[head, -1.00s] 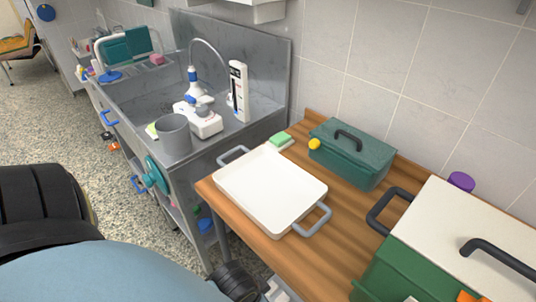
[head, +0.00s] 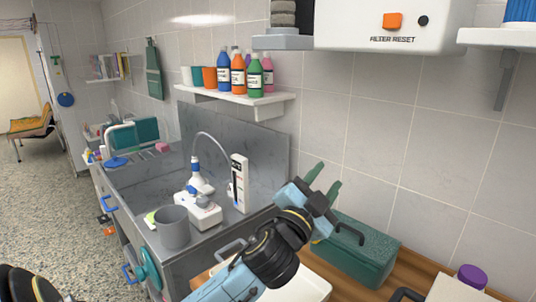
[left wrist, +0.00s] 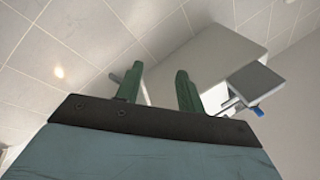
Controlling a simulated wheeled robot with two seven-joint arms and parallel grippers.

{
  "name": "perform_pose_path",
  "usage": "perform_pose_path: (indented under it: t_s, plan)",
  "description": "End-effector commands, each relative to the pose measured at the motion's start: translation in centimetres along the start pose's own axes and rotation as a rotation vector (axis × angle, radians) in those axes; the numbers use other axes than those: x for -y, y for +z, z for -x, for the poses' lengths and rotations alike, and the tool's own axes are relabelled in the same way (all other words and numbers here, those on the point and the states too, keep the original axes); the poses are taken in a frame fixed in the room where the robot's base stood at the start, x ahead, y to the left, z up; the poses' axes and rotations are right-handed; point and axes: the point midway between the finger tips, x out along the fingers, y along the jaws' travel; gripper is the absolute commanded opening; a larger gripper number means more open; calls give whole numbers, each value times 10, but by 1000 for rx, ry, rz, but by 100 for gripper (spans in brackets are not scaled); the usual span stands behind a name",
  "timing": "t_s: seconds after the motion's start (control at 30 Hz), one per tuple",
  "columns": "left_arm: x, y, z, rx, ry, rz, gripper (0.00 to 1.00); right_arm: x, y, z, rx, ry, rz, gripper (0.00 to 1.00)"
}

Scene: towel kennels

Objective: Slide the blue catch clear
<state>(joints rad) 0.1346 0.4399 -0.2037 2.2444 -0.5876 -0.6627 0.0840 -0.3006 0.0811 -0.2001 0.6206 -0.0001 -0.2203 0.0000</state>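My left gripper (head: 323,182) is raised in front of the tiled wall, above the tray and partly in front of the green lidded box. Its two green fingers stand apart with nothing between them; they also show apart in the left wrist view (left wrist: 158,88), pointing upward. I cannot make out the blue catch for certain. A small blue piece (left wrist: 257,110) shows in the left wrist view beside a grey block, right of the fingers and apart from them. A white wall unit (head: 360,35) with an orange button hangs above and right of the gripper. My right gripper is not in view.
A shelf (head: 235,95) with several bottles is on the wall, left of the gripper. The green lidded box (head: 365,258) and white tray (head: 312,287) sit below on the wooden counter. A steel sink bench (head: 200,250) stands left. The wall right of the gripper is bare.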

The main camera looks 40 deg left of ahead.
Motion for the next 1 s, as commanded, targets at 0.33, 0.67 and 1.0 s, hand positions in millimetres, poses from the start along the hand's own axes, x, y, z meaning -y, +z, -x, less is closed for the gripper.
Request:
perform_pose_path:
  t_s: [0.33, 0.67, 1.0]
  plan:
    - [126, -209, -42, -860, -345, -752, 38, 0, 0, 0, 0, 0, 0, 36]
    - [215, -249, -59, -1033, -274, -1719, 38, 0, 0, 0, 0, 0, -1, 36]
    - [395, -185, -48, -510, 118, -2266, 38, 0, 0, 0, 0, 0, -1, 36]
